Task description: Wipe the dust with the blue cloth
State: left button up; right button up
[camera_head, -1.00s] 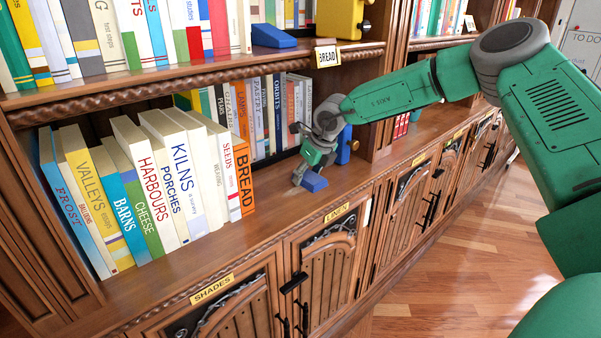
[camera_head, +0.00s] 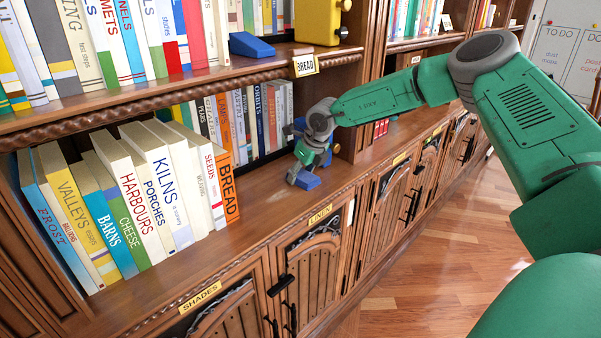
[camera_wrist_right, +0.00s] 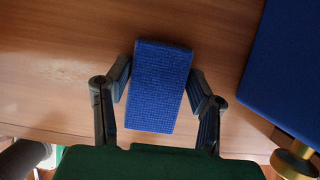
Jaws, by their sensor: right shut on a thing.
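The blue cloth (camera_head: 307,181) is a small, textured blue block low at the wooden shelf (camera_head: 262,213), right of the orange BREAD book. My right gripper (camera_head: 303,176) is shut on it from above. In the right wrist view the cloth (camera_wrist_right: 160,85) sits between the two fingers (camera_wrist_right: 160,92), over brown wood. I cannot tell whether its underside touches the shelf. Faint pale marks show on the shelf left of the gripper; I cannot tell if they are dust. My left gripper is not in view.
A row of books (camera_head: 130,195) ends with the orange BREAD book (camera_head: 228,190) left of the gripper. More books (camera_head: 262,115) stand behind. A large blue object (camera_wrist_right: 290,65) with a brass knob (camera_wrist_right: 294,160) is close on the right. Cabinet doors (camera_head: 315,262) lie below the shelf.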

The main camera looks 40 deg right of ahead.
aim_at(262, 200)
jog(key=shift+s+a, duration=0.1)
jog(key=shift+a, duration=0.8)
jog(key=shift+a+r+p, duration=0.15)
jog(key=shift+a+p, duration=0.2)
jog(key=shift+a, duration=0.85)
jog(key=shift+s+a+f, duration=0.1)
jog(key=shift+s+a, duration=0.05)
jog(key=shift+a, duration=0.85)
jog(key=shift+s+a+f, duration=0.1)
jog(key=shift+a+f, duration=0.05)
jog(key=shift+a, duration=0.8)
jog(key=shift+s+a+f, duration=0.1)
jog(key=shift+s+a, duration=0.05)
jog(key=shift+a, duration=0.85)
jog(key=shift+s+a, duration=0.15)
jog(key=shift+a, duration=1.6)
jog(key=shift+r, duration=0.1)
jog(key=shift+r+p, duration=0.55)
jog(key=shift+p, duration=0.2)
notch_tip(262, 200, up, 5)
jog(key=p, duration=0.5)
jog(key=shift+d, duration=0.1)
